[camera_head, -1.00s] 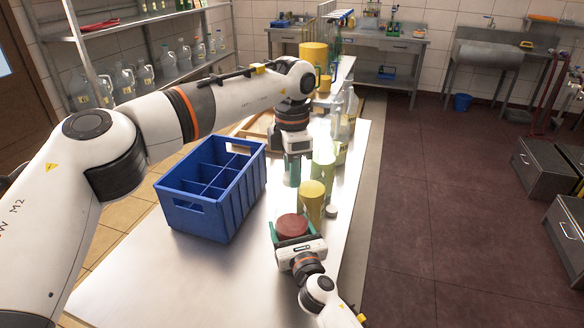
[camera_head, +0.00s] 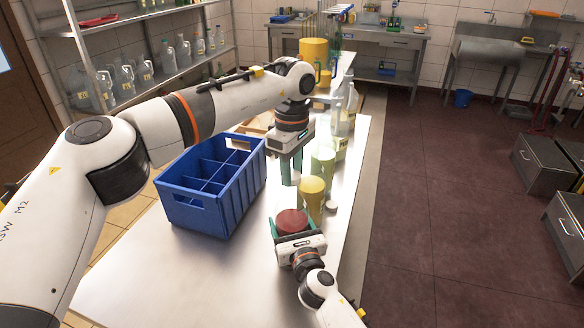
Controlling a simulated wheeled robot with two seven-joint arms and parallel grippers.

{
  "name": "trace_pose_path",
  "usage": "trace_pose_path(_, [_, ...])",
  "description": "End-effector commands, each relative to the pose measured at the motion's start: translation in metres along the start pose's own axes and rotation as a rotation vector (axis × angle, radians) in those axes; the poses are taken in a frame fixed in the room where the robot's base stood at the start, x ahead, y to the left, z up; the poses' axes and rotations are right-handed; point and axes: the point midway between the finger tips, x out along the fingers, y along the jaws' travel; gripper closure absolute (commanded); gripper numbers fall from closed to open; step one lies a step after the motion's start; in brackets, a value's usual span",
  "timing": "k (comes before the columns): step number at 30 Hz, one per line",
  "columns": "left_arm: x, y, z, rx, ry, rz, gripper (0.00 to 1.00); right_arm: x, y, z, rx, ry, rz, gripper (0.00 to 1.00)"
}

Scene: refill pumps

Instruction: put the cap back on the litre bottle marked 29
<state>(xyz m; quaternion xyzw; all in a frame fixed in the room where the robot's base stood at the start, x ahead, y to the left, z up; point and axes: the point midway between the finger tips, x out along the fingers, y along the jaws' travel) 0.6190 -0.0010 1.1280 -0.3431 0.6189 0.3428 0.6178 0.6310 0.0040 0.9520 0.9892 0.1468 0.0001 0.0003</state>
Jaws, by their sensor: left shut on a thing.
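My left gripper (camera_head: 291,170) points down over the table, just right of the blue crate, its green fingers closed. What it holds is hidden between the fingers. A pale green see-through bottle (camera_head: 322,164) stands just to its right, apart from it in the picture. A small pale round cap-like piece (camera_head: 331,207) lies on the table beside a yellow container (camera_head: 312,192). I cannot read any number 29. My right gripper (camera_head: 291,226) has its green fingers on either side of a dark red round thing (camera_head: 291,221); I cannot tell whether they grip it.
The blue divided crate (camera_head: 218,212) stands left of the grippers, its visible compartments empty. Clear bottles (camera_head: 346,110) and a large yellow jug (camera_head: 314,48) stand farther back. The steel table's front left (camera_head: 180,275) is bare. Its right edge is close to the yellow container.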

Motion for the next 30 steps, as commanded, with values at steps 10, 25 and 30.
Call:
trace_pose_path(10, [-0.0002,0.0003,0.001,0.719,0.0,0.0,0.86,-0.0004,0.0004,0.0019,0.0,-0.004,0.001,0.91])
trace_pose_path(25, [-0.0004,-0.0001,0.0024,1.631,-0.003,0.001,0.86,-0.0005,0.0006,0.002,0.0,-0.004,0.001,0.91])
trace_pose_path(30, [-0.0005,-0.0002,0.0026,1.713,-0.004,0.001,0.86,-0.0006,0.0006,0.0021,0.0,-0.004,0.001,0.91])
